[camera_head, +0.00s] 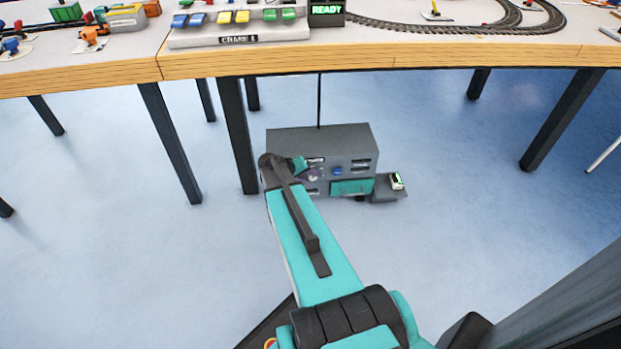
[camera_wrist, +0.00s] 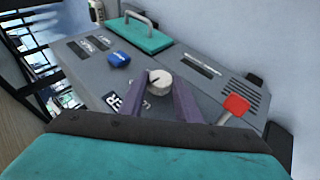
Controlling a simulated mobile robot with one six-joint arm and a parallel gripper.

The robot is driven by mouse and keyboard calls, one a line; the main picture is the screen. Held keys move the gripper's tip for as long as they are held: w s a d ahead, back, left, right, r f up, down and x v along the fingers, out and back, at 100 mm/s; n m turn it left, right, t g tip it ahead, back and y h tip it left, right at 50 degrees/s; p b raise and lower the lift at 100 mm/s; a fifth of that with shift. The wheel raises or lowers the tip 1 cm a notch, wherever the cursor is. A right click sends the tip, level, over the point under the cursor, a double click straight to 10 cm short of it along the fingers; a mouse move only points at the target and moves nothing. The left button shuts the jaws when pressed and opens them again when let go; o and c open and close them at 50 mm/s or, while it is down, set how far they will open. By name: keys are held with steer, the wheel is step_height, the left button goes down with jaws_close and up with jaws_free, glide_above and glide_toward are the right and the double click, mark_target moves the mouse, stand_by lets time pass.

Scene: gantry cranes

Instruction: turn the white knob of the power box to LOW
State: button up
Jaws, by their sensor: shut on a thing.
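The grey power box (camera_head: 322,140) stands on the floor under the table in the head view. Its front panel (camera_wrist: 205,85) fills much of the wrist view. The white knob (camera_wrist: 160,79) sits on that panel between the two purple fingers of my gripper (camera_wrist: 158,92). My gripper is shut on the knob. A dark mark shows on the knob's face. Dark labels with white letters are beside the knob, partly hidden by the fingers, and I cannot read the setting. In the head view my arm covers the knob.
The panel also has a blue button (camera_wrist: 118,58), a teal plate with a handle (camera_wrist: 150,38) and a red lever (camera_wrist: 236,104). A small grey unit (camera_head: 388,190) stands right of the box. The table (camera_head: 330,62) overhangs it, with dark legs nearby.

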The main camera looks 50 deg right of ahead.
steer(key=shift+w+f+g+h+b, duration=0.1)
steer(key=shift+g+h+b, duration=0.2)
steer(key=shift+g+h, duration=0.1)
stand_by(0.4)
steer(key=o, duration=1.1)
steer(key=shift+c, duration=0.2)
steer(key=shift+a, duration=0.15)
steer(key=p+v, duration=0.3)
steer(key=v, duration=1)
steer(key=shift+a+p, duration=0.4)
steer(key=shift+w, duration=0.1)
